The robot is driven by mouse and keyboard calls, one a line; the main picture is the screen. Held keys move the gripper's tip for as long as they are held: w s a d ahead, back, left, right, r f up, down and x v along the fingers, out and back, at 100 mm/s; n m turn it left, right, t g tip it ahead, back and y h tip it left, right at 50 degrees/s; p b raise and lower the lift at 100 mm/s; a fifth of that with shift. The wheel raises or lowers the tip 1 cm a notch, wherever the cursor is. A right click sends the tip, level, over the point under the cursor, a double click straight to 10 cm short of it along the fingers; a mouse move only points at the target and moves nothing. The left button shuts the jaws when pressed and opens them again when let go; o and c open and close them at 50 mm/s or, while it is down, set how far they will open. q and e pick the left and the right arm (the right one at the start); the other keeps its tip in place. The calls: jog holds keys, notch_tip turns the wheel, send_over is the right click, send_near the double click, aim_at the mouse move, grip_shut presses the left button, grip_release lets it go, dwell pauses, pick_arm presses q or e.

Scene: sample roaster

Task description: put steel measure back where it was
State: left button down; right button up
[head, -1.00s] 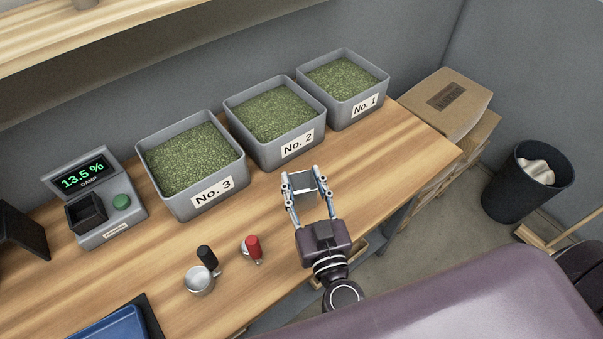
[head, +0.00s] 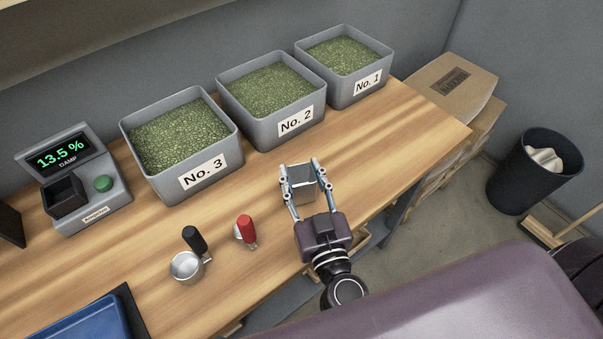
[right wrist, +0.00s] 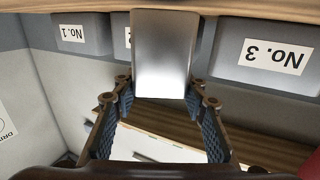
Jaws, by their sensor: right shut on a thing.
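The steel measure (head: 301,185) is a plain grey metal, straight-sided vessel. My right gripper (head: 299,170) is shut on it, with a finger on each side, over the bench in front of the bin No. 2. In the right wrist view the measure (right wrist: 165,55) shows as a bright smooth steel face between the fingertips (right wrist: 160,90). I cannot tell whether its base touches the bench. My left gripper is not in view.
Bins No. 1 (head: 358,92), No. 2 (head: 262,130) and No. 3 (head: 170,185) line the back of the bench (head: 270,220). A round steel cup with a black handle (head: 186,267), a red-handled tool (head: 246,230) and a damp meter (head: 105,205) stand left.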

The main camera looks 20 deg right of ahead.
jog(key=shift+f, duration=0.25)
dwell(0.3)
jog(key=shift+f, duration=0.1)
jog(key=shift+s+f+b, duration=0.3)
jog(key=shift+f+b, duration=0.15)
jog(key=shift+f, duration=0.25)
jog(key=shift+s+f, duration=0.1)
jog(key=shift+f, duration=0.1)
jog(key=o, duration=1.4)
jog(key=shift+a, duration=0.1)
jog(key=shift+c, duration=0.2)
jog(key=shift+s, duration=0.1)
jog(key=s, duration=0.3)
jog(key=s+r, duration=0.1)
jog(key=s, duration=0.3)
jog(key=s+r, duration=0.1)
jog(key=s, duration=0.3)
jog(key=shift+s+a+r, duration=0.1)
jog(key=shift+s+a, duration=0.05)
jog(key=shift+s, duration=0.05)
